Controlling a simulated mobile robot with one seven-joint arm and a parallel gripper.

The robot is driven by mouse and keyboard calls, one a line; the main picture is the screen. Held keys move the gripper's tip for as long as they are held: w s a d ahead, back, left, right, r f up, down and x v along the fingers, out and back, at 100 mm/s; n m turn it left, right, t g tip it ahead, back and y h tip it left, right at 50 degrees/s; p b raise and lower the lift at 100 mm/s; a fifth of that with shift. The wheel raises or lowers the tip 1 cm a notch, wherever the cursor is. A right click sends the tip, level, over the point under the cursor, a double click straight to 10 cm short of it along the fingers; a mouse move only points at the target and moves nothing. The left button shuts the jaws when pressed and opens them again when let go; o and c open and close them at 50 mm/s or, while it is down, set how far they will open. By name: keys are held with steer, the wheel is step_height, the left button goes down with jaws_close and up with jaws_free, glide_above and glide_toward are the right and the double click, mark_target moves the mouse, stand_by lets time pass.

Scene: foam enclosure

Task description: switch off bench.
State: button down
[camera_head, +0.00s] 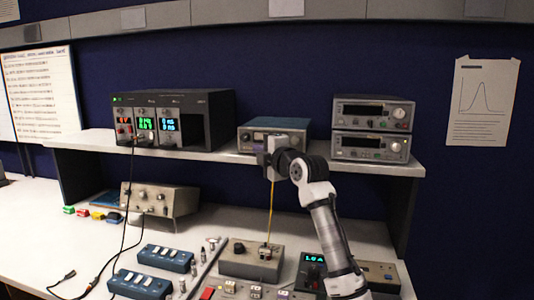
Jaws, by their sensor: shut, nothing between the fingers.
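The bench (75,240) is a pale worktop with a raised shelf (230,152) behind it. On the shelf, a dark instrument (215,120) has red, green and blue lit displays. A teal-topped unit (285,123) sits mid-shelf, partly hidden by my arm. Two stacked grey units (372,115) stand at right; I cannot tell if they are on. A small module (312,272) on the worktop has a lit teal display. My gripper (271,172) is shut and empty, in front of the shelf. A thin yellow line runs below it to a grey box (250,260).
Blue switch strips (165,257) lie at the front left. A grey box with knobs (160,199) stands behind them, with black cables (127,190) nearby. Small coloured pieces (97,215) lie at left. A dark blue wall stands behind; the worktop's left front is fairly clear.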

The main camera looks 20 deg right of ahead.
steer(key=s+d+r+b, duration=0.1)
steer(key=s+b, duration=0.2)
steer(key=s, duration=0.7)
steer(key=shift+s+d+b, duration=0.2)
steer(key=shift+s+b, duration=0.1)
steer(key=shift+b, duration=0.05)
